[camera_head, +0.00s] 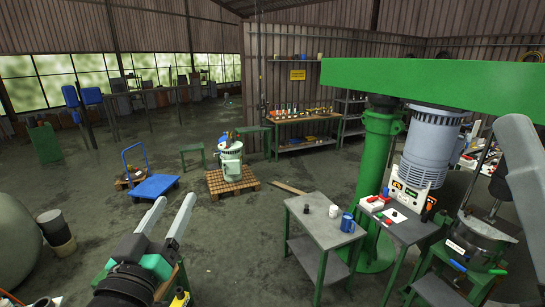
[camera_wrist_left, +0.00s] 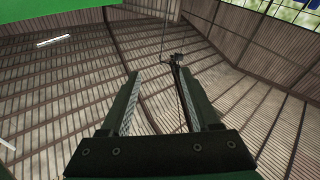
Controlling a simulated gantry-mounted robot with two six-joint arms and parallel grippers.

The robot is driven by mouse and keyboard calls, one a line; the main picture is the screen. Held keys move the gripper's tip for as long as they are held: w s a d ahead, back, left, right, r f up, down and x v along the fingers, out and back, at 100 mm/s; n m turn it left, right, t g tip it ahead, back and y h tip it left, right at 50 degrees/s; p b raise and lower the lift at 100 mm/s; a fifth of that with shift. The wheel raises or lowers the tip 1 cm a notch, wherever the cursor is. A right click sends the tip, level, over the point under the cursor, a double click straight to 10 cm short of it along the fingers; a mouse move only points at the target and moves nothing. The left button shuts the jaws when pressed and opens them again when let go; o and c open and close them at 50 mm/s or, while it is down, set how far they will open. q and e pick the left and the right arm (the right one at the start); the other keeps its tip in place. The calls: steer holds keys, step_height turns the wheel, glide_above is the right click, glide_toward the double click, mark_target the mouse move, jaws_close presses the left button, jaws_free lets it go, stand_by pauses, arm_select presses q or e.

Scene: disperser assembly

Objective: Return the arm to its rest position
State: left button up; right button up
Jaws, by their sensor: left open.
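My left gripper (camera_head: 174,202) is raised at the lower left of the head view, with its two long grey fingers apart and nothing between them. The left wrist view also shows the open, empty fingers (camera_wrist_left: 155,75), pointing up toward the ribbed roof and wall. No object is near the fingertips in either view. A pale grey link at the right edge of the head view may be part of my right arm; I cannot make out a right gripper there.
A green disperser (camera_head: 380,170) with a grey motor (camera_head: 431,145) and a steel vessel (camera_head: 478,240) fills the right. A small grey table (camera_head: 325,222) holds a blue mug (camera_head: 347,222) and small pieces. A blue cart (camera_head: 155,186) stands farther off. Open floor lies between.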

arm_select(q)
steer(key=s+r+m+t+h, duration=0.1)
steer(key=s+r+t, duration=0.6)
steer(key=s+r, duration=1.1)
steer(key=shift+s+r+m, duration=0.2)
steer(key=shift+s+m, duration=0.45)
steer(key=shift+m, duration=0.25)
steer(key=shift+a, duration=0.1)
